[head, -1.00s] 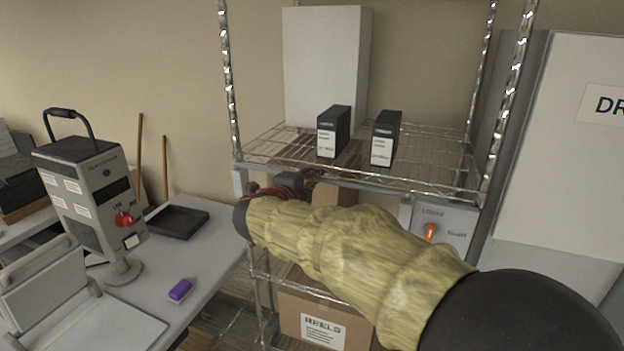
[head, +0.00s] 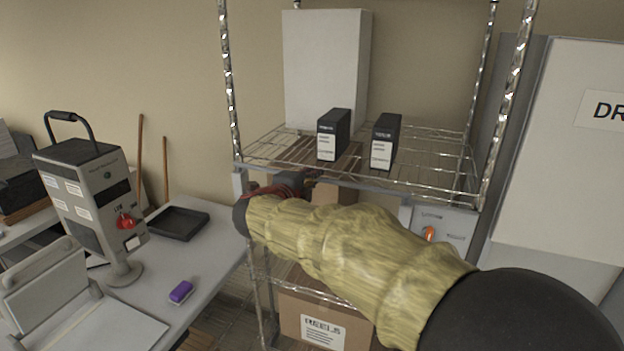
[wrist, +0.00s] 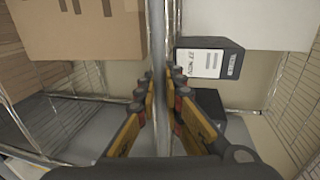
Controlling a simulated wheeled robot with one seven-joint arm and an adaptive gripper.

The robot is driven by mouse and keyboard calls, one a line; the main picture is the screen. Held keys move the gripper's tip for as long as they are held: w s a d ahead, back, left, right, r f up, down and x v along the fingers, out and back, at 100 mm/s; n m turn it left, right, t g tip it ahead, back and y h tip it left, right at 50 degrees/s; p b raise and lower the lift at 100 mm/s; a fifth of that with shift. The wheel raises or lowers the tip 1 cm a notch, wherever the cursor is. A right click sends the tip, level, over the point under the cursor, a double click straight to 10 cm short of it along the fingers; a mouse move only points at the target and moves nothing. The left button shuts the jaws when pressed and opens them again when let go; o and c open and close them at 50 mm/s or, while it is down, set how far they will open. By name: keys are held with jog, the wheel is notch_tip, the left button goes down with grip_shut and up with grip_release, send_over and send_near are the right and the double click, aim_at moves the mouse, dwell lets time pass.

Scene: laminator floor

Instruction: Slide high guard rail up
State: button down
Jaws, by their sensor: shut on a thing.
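The high guard rail (wrist: 158,40) is a thin grey bar that runs top to bottom through the middle of the wrist view. My gripper (wrist: 162,88) is shut on it, with one finger on each side of the bar. In the head view, a grey bar (head: 370,184) runs along the front edge of the upper wire shelf. My gripper (head: 290,182) is at the left part of that edge, mostly hidden behind my sleeved arm. I cannot tell the rail's height against its end brackets.
Two black labelled boxes (head: 334,134) (head: 385,141) and a tall white box (head: 325,70) stand on the upper wire shelf (head: 440,160). A cardboard box (head: 325,322) sits lower. A panel with an orange knob (head: 430,233) is at right. A desk with a grey machine (head: 85,200) is at left.

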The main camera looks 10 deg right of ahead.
notch_tip(320, 180, up, 8)
jog(key=p, duration=0.3)
jog(key=shift+p, duration=0.35)
jog(key=c, duration=2.2)
grip_release()
jog(key=shift+o, duration=0.6)
jog(key=shift+o, duration=0.5)
jog(key=shift+f, duration=0.1)
jog(key=shift+a+f, duration=0.1)
jog(key=v, duration=1.2)
jog(key=shift+f, duration=0.1)
